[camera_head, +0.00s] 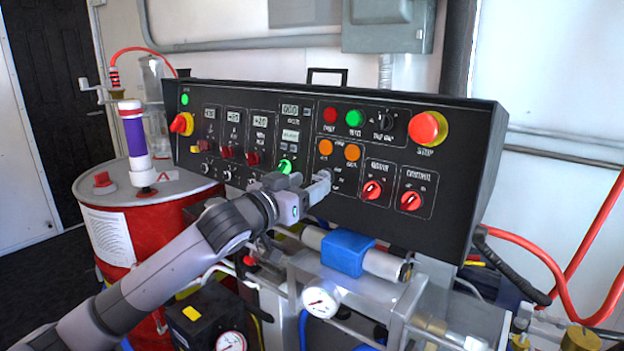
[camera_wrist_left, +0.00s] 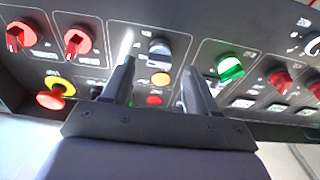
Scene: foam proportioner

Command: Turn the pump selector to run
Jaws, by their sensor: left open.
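The black control panel (camera_head: 470,170) carries several knobs, lamps and switches. My left gripper (camera_head: 322,183) is open in front of the panel's lower middle, right of a green knob (camera_head: 286,166). In the left wrist view the panel appears turned over. There a grey selector knob (camera_wrist_left: 160,49) shows just beyond the gap between the open fingers (camera_wrist_left: 158,68). The green knob also shows there (camera_wrist_left: 230,68), to the right of the fingers. In the head view the gripper largely covers the grey knob. The small labels are too blurred to tell which knob is the pump selector. My right gripper is out of view.
Two red knobs (camera_head: 372,190) (camera_head: 411,201) sit right of the gripper. A red stop button (camera_head: 426,128) is at upper right. Orange lamps (camera_head: 326,147) are just above the gripper. Pipes, a blue clamp (camera_head: 345,252) and a gauge (camera_head: 320,300) lie below; a red drum (camera_head: 150,225) stands left.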

